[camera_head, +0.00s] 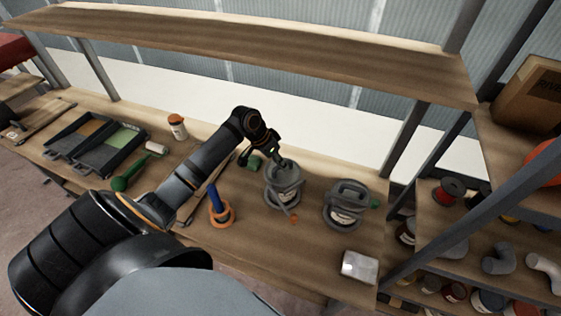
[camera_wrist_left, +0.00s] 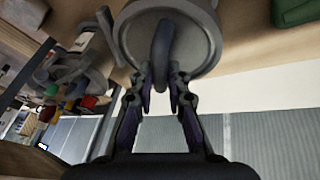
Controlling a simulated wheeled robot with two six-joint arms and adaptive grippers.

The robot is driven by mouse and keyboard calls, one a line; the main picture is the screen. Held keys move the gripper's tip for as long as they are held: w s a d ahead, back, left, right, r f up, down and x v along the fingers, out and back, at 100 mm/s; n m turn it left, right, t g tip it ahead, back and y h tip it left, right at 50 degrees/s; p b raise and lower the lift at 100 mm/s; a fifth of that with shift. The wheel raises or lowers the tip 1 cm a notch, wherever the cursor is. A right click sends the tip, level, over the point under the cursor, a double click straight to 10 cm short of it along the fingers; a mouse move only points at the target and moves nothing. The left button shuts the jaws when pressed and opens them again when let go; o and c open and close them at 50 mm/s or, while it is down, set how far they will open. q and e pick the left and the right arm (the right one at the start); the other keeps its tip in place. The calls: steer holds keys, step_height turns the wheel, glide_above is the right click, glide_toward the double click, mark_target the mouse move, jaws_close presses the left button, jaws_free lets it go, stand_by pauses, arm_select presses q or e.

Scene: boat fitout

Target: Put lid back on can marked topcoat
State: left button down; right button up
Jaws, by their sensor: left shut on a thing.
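My left gripper (camera_head: 282,157) is over a grey can (camera_head: 283,190) near the middle of the bench. In the left wrist view the gripper (camera_wrist_left: 162,78) is shut on the loop handle of a round grey lid (camera_wrist_left: 198,42). The lid also shows at the can's top in the head view (camera_head: 288,168). I cannot tell whether it is seated or just above the rim. A second grey can (camera_head: 345,208) with a looped handle on top stands to its right. Both cans have pale labels, too small to read. My right gripper is not in view.
An orange tape ring (camera_head: 229,216) with a blue-handled tool (camera_head: 214,198) lies left of the can. A green item (camera_head: 254,163) is close behind left. A silvery block (camera_head: 360,266) sits at the front right. Paint trays (camera_head: 112,150) are at left. A shelf (camera_head: 300,52) overhangs the bench.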

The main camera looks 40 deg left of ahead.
arm_select(q)
steer(key=shift+f+p, duration=0.15)
steer(key=shift+p, duration=0.15)
stand_by(0.7)
steer(key=c, duration=1.2)
jaws_free()
steer(key=o, duration=0.4)
steer(key=shift+o, duration=0.2)
step_height(320, 180, up, 7)
steer(key=p, duration=0.7)
steer(key=shift+p, duration=0.4)
